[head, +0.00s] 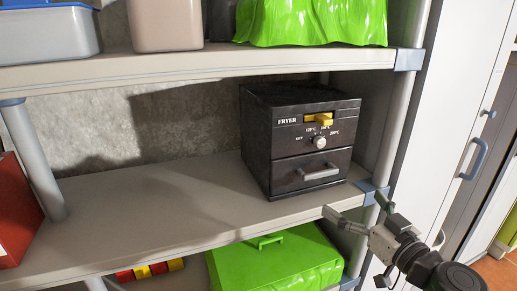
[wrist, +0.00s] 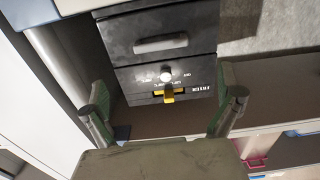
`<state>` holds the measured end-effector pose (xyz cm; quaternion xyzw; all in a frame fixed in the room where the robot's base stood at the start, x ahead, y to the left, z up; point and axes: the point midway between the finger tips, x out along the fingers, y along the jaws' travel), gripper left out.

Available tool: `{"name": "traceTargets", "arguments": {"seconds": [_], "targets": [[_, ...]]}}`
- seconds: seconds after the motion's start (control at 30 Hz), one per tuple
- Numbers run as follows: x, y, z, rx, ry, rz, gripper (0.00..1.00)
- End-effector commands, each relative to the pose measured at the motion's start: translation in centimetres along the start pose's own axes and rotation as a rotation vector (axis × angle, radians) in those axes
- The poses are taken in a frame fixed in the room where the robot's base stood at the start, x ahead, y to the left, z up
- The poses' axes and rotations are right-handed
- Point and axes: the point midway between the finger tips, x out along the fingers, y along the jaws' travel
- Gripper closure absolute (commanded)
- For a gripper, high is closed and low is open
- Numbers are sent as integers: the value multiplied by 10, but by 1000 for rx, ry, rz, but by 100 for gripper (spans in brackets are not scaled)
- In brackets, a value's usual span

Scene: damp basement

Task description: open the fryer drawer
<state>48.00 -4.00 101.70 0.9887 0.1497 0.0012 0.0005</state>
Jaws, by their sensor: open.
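The black fryer (head: 300,140) stands on the middle shelf near its right end. Its lower front is a drawer (head: 312,172) with a grey bar handle (head: 318,172), and the drawer looks shut. Above it are a white dial (head: 319,142) and a yellow lever (head: 319,119). My gripper (head: 357,208) is open and empty, in front of the shelf edge, below and to the right of the drawer. The wrist view is turned over: the handle (wrist: 161,44) shows near the top, beyond my spread fingers (wrist: 165,100), and nothing touches it.
A shelf post (head: 385,135) stands just right of the fryer. An upper shelf (head: 200,65) runs above it. A green box (head: 275,265) sits below, and a white cabinet (head: 455,100) stands at right.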

Motion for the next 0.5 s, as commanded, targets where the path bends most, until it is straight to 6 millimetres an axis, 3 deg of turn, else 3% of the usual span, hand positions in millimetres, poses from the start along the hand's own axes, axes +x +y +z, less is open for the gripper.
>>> {"name": "traceTargets", "arguments": {"seconds": [0.17, 0.5], "targets": [[20, -1, 1, 1, -1, -4, 0], [79, -2, 1, 1, -2, -5, 0]]}}
